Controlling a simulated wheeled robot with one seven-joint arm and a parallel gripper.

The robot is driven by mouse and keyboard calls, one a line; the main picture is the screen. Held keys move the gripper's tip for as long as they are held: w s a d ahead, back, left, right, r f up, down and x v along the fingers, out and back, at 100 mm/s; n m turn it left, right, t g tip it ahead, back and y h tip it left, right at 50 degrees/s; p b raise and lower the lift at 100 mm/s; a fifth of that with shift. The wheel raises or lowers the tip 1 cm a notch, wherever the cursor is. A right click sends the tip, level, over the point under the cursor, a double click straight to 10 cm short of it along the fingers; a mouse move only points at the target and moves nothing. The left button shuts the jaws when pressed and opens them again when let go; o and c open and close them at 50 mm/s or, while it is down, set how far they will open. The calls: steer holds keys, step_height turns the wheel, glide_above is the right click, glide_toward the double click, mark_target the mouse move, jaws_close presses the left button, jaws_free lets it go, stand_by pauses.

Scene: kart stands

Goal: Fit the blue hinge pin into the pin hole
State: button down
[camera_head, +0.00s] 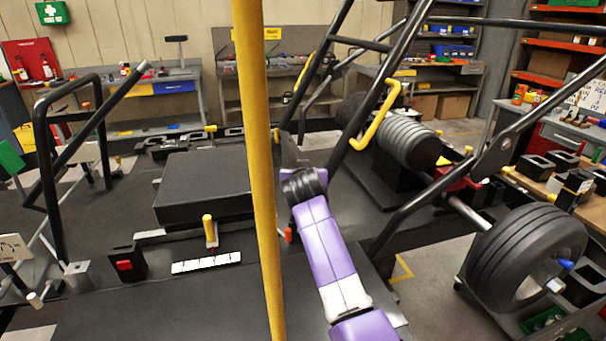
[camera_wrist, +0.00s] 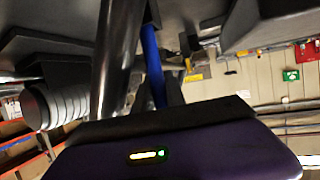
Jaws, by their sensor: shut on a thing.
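In the wrist view, the blue hinge pin (camera_wrist: 152,62) is a slim blue rod that stands out ahead of my gripper (camera_wrist: 158,92). My gripper is shut on it; the dark fingers show only in part. A thick dark tube (camera_wrist: 116,60) runs close to the left of the pin in that view. In the head view, my purple arm reaches up to the kart frame, and the yellow post and dark tubes crowd its end. The pin cannot be made out there. I cannot make out the pin hole in either view.
Dark frame tubes (camera_head: 376,85) rise around the arm's end. A yellow post (camera_head: 258,150) stands just left of it. A black wheel (camera_head: 523,257) is at right. A flat black block (camera_head: 203,187) lies on the dark deck at left. A yellow bent handle (camera_head: 378,115) sits nearby.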

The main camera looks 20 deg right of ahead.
steer(key=c, duration=1.3)
jaws_free()
steer(key=shift+f, duration=0.25)
steer(key=shift+s+d+f, duration=0.1)
steer(key=shift+f, duration=0.05)
steer(key=shift+s, duration=0.1)
steer(key=v, duration=0.7)
steer(key=shift+s+a+r, duration=0.15)
steer(key=shift+a+r, duration=0.1)
steer(key=shift+r, duration=0.25)
